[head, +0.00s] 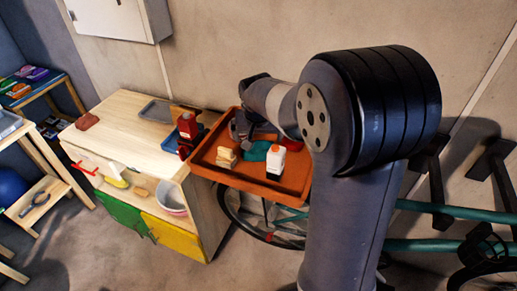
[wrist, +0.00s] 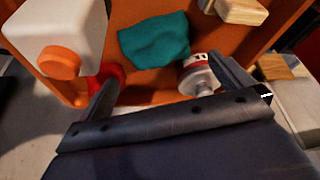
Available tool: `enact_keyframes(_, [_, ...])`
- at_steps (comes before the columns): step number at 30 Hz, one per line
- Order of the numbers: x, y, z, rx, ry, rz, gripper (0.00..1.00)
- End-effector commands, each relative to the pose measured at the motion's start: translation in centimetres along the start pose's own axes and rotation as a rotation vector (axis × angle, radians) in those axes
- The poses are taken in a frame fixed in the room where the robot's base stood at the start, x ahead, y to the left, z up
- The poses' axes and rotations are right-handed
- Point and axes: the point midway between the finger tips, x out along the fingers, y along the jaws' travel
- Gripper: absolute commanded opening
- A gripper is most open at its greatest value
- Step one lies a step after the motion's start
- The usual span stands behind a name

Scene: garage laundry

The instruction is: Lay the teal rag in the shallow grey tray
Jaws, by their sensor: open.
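The teal rag (head: 255,151) lies crumpled flat in an orange tray (head: 215,171) at the right end of the wooden bench. It also shows near the top middle of the wrist view (wrist: 155,40). The shallow grey tray (head: 156,110) lies on the bench top, to the left and farther back, and looks empty. My gripper (wrist: 166,88) is open and empty over the orange tray, with the rag beyond its fingertips. In the head view my arm partly hides the orange tray's right side.
A white bottle with an orange cap (wrist: 62,45), a wooden block-like item (head: 227,157), a small red-and-white item (wrist: 197,76) and a red item (wrist: 109,78) surround the rag. Red and blue items (head: 187,128) stand between the trays. The bench's left top (head: 120,128) is mostly clear.

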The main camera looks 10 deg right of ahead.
Motion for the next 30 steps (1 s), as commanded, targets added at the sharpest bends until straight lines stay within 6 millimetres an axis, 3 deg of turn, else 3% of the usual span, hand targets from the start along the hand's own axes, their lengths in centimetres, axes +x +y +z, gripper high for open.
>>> enact_keyframes(12, [4.5, 0.2, -0.2, 0.0, -0.004, 0.001, 1.0])
enact_keyframes(22, [5.2, 0.1, -0.2, 0.0, 0.0, 0.0, 1.0])
enact_keyframes(30, [5.2, 0.1, -0.2, -0.001, -0.001, 0.0, 0.8])
